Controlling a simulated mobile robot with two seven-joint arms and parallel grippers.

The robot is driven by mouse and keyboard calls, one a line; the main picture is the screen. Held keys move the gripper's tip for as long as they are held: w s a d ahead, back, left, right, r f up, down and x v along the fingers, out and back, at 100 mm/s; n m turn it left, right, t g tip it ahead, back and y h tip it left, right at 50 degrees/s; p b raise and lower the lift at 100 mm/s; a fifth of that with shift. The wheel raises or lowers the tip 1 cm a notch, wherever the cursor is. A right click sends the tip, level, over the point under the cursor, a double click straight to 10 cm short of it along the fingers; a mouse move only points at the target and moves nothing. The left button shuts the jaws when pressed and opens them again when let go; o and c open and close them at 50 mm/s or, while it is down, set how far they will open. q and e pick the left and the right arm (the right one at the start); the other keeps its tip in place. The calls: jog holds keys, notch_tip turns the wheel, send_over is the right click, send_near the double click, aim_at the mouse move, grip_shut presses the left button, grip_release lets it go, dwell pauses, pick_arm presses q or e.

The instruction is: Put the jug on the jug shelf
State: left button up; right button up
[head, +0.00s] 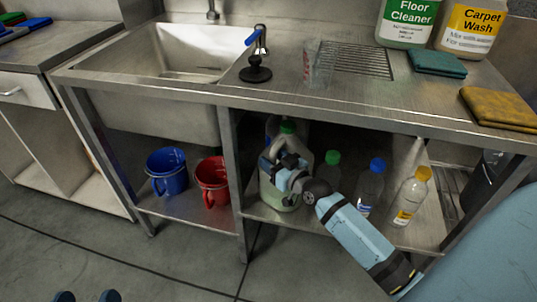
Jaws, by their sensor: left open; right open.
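A clear measuring jug (317,66) stands upright on the steel counter, right of the black tap base. A blue jug (168,172) and a red jug (212,182) stand on the lower left shelf (190,222), under the sink. My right gripper (272,170) is open in the lower right compartment, in front of a large green-capped container (285,190); I cannot tell whether it touches it. My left gripper (87,297) shows only as two blue fingertips, apart and empty, at the bottom left edge, far from the jugs.
Bottles with green, blue (369,187) and yellow (411,196) caps stand on the lower right shelf. A post (232,170) divides the compartments. Floor Cleaner (405,22) and Carpet Wash (467,28) containers, a teal cloth (437,63) and a yellow cloth (500,107) occupy the counter's right.

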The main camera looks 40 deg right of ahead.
jog(key=s+d+p, duration=0.1)
jog(key=s+p, duration=0.2)
jog(key=s, duration=0.7)
pick_arm(q)
jog(key=r, duration=0.2)
jog(key=n+t, duration=0.1)
jog(key=shift+s+r, duration=0.3)
jog(key=shift+r, duration=0.1)
pick_arm(e)
jog(key=s+a+r+g+y, duration=0.1)
jog(key=s+a+r+y, duration=0.1)
jog(key=a, duration=0.6)
jog(key=s+a+r+n+y, duration=0.1)
jog(key=s+a+r+y, duration=0.1)
jog(key=s+a+r, duration=0.2)
jog(key=s+a+r+n+g+y, duration=0.1)
jog(key=s+a+r+y, duration=0.2)
jog(key=a+r, duration=0.5)
jog(key=a, duration=0.6)
jog(key=shift+s+g, duration=0.3)
